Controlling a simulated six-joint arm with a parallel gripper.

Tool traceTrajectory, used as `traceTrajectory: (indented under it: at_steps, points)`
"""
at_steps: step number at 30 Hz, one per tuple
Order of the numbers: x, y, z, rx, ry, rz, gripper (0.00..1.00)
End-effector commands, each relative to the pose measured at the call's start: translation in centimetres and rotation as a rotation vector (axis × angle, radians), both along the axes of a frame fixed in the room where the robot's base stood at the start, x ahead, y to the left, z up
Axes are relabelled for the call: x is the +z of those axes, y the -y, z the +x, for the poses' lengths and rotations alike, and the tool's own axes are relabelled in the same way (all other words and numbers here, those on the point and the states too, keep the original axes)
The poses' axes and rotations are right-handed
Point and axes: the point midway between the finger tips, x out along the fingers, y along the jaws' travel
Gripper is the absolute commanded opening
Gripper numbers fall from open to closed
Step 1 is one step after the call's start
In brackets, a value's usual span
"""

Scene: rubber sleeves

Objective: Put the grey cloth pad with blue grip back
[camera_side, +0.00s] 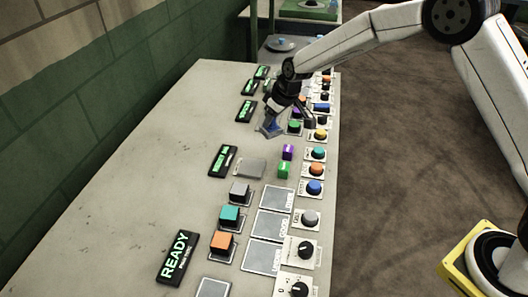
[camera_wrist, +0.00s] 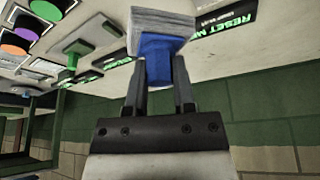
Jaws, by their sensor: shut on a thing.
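The grey cloth pad with its blue grip (camera_wrist: 164,60) is in my gripper (camera_wrist: 160,78). In the wrist view, both fingers close on the blue grip, and the grey pad (camera_wrist: 160,22) sticks out beyond the fingertips. In the side view, my gripper (camera_side: 274,116) holds the pad (camera_side: 270,129) low over the far part of the pale bench (camera_side: 150,165). From this angle I cannot tell whether the pad touches the bench. The fingers hide part of the grip.
A flat grey square (camera_side: 251,168) lies beside a black display (camera_side: 223,161). Cubes in grey (camera_side: 240,193), teal (camera_side: 230,217) and orange (camera_side: 223,243) stand closer. The bench's left side is clear.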

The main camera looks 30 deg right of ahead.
Motion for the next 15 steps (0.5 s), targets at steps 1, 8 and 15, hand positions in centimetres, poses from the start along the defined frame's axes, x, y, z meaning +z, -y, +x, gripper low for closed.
traceTrajectory:
  at_steps: [1,8,15]
  points:
    - [-0.4,-0.1,0.6,0.0,-0.001,0.0,0.0]
    - [-2.8,-0.3,2.5,-0.001,-0.002,0.0,0.0]
    - [-4.9,-0.5,4.3,-0.001,0.0,0.0,0.0]
